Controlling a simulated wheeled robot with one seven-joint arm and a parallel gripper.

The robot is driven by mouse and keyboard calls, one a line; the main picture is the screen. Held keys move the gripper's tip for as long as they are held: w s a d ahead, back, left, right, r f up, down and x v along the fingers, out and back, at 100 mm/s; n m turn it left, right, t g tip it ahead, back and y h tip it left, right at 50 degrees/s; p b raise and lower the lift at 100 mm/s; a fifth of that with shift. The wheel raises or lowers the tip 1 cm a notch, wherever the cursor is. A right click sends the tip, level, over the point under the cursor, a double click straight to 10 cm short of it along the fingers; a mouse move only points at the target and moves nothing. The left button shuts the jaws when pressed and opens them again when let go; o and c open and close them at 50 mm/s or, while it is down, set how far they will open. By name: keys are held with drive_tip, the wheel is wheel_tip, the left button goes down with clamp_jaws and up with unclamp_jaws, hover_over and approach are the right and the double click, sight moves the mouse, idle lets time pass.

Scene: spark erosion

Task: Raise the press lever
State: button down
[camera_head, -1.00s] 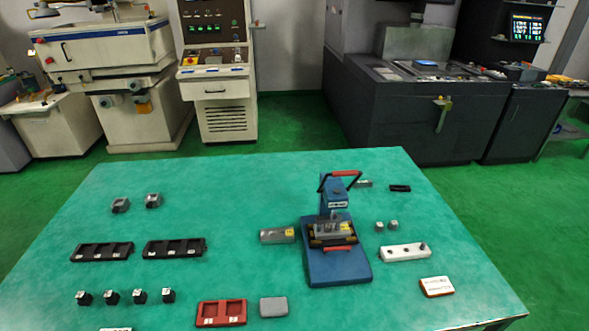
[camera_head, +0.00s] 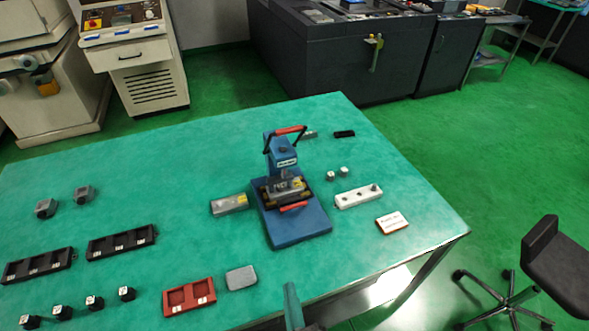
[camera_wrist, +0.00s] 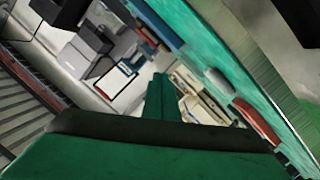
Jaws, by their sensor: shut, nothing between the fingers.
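The blue press (camera_head: 297,222) stands on the green table in the head view. Its lever (camera_head: 291,130) has a red grip on dark arms and sits at the top of the press. A second red handle (camera_head: 293,207) is low at the front of the press, below a block on its bed. My gripper (camera_head: 291,300) shows as a green shape at the bottom of the head view, at the table's front edge, well short of the press. In the wrist view its green fingers (camera_wrist: 159,92) are together and hold nothing.
Around the press on the table (camera_head: 370,260) are a grey block (camera_head: 229,205), a white block with holes (camera_head: 358,197) and a label plate (camera_head: 392,222). A red tray (camera_head: 189,297) and grey pad (camera_head: 241,279) lie in front. A chair (camera_head: 555,265) stands right.

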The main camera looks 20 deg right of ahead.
drive_tip(key=w+d+r+n+t, duration=0.2)
drive_tip(key=w+d+r+n, duration=0.35)
drive_tip(key=w+r, duration=0.3)
drive_tip(key=n+t+y, duration=0.3)
drive_tip(key=n, duration=0.4)
approach(289, 133)
drive_tip(key=x, duration=0.5)
drive_tip(key=shift+w+r, duration=0.15)
drive_tip(key=shift+w, duration=0.05)
drive_tip(key=shift+w+d+r, duration=0.1)
drive_tip(key=shift+w, duration=0.3)
drive_tip(key=shift+w, duration=0.1)
